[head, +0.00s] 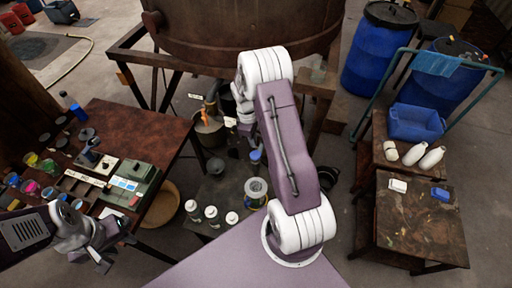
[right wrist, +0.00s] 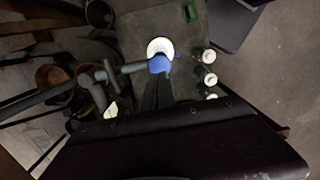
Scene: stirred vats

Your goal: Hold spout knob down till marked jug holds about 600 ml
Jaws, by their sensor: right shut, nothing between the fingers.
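A blue spout knob (head: 256,155) shows beside my right arm, below the vat. In the right wrist view the knob (right wrist: 160,65) sits at the end of a grey pipe (right wrist: 128,69). My right gripper (right wrist: 158,90) is shut and empty, its dark fingertips at the knob's edge; I cannot tell whether they press on it. In the head view it is mostly hidden by my arm. A round jug (head: 256,190) stands below the knob; its bright white top (right wrist: 159,46) is partly covered by it. Its level and marks are unreadable. My left gripper (head: 110,252) looks open and empty.
Several white-capped bottles (head: 210,213) stand near the jug on a low dark stand. The large vat (head: 245,35) is behind. A cluttered brown table (head: 135,120) is at left. A wooden table (head: 420,225) and blue barrels (head: 377,50) are at right.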

